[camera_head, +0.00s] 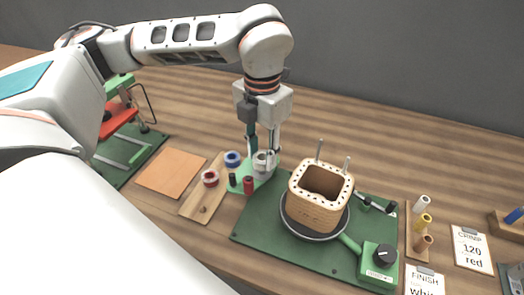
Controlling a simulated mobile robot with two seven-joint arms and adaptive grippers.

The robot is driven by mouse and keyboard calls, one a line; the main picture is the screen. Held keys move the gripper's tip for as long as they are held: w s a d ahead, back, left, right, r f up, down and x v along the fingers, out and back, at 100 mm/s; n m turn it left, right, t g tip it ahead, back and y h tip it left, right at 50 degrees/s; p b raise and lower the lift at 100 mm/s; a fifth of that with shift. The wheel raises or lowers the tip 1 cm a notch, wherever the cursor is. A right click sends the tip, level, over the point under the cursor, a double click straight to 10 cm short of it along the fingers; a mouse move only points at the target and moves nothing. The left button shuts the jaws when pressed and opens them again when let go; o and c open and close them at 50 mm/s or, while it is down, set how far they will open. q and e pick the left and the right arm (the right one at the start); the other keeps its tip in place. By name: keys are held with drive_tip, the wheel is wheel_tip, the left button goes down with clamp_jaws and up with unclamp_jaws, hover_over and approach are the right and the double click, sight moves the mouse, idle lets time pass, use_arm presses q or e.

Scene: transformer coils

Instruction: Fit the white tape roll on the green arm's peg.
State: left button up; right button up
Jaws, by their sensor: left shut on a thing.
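My left gripper (264,154) points straight down and is shut on the white tape roll (264,166). The roll is right above or on the green arm (268,178), a flat green piece beside the green mat. Its peg is hidden behind the roll and fingers, so I cannot tell whether the roll is around it. My right gripper is not in view.
A wooden board (200,204) to the left holds a blue roll (232,159) and a red roll (210,178). A dark red cylinder (248,186) stands close by. A wooden coil form (318,208) with upright pins stands on the green mat (258,232) to the right.

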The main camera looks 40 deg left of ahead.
use_arm(q)
drive_tip(key=shift+f, duration=0.2)
drive_tip(key=shift+f, duration=0.35)
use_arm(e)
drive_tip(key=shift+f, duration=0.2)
use_arm(q)
drive_tip(key=shift+f+b, duration=0.4)
drive_tip(key=shift+f, duration=0.25)
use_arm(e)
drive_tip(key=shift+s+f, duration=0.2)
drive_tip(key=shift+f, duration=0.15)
use_arm(q)
drive_tip(key=o, duration=1.3)
drive_tip(key=shift+r, duration=0.1)
drive_tip(key=shift+r+p, duration=1.75)
drive_tip(key=shift+r, duration=0.75)
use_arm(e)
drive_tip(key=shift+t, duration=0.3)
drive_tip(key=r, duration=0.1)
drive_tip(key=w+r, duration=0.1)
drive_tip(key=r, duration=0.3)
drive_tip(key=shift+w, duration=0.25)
